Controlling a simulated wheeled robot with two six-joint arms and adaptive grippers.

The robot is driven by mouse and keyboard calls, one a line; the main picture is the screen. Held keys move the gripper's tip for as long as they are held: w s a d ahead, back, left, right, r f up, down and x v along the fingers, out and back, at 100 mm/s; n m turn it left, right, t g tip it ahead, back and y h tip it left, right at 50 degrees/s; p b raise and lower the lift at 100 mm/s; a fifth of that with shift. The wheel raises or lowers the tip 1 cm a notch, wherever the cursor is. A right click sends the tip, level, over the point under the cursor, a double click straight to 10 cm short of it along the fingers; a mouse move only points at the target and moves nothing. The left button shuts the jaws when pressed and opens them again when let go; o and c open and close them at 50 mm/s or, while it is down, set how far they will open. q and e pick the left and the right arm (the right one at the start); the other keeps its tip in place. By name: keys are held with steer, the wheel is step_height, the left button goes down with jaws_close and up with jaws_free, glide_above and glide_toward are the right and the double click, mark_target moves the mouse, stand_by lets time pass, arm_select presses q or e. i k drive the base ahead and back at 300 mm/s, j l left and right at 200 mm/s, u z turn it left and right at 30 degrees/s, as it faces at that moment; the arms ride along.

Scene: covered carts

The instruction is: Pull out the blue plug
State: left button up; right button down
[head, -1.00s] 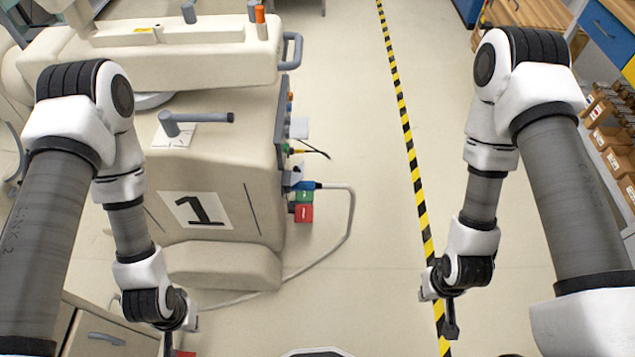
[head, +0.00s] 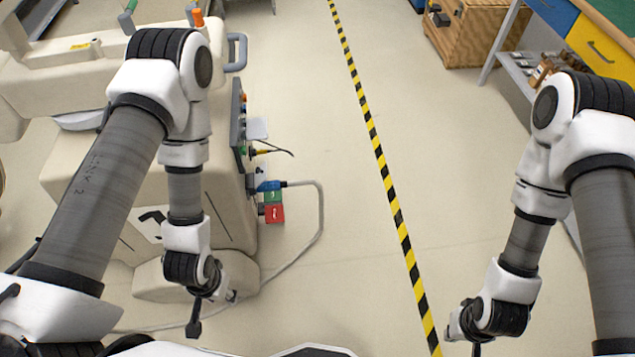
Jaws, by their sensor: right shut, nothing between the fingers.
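The blue plug (head: 268,186) sits in the side panel of the beige cart (head: 215,200), left of the picture's middle. A grey cable (head: 321,215) runs from it, arcs down and back along the floor. My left gripper (head: 194,328) hangs pointing down in front of the cart, nearer to me than the plug and apart from it; its fingers show too narrowly to tell their opening. My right gripper (head: 476,349) is at the bottom edge, right of the striped line, shut and empty, partly cut off by the frame. My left arm hides part of the cart.
Green and red blocks (head: 273,213) sit just below the plug, and a thin black-and-yellow lead (head: 270,152) sticks out above it. A yellow-black floor line (head: 383,165) crosses open floor. A wooden crate (head: 475,30) and a bench with drawers (head: 600,45) stand at upper right.

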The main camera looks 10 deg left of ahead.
mark_target(274, 185)
steer(key=i+z, duration=0.1)
steer(key=i, duration=4.1)
steer(key=i+u, duration=0.2)
steer(key=i, duration=0.3)
steer(key=u, duration=4.2)
steer(key=i+l, duration=0.3)
steer(key=i, duration=0.15)
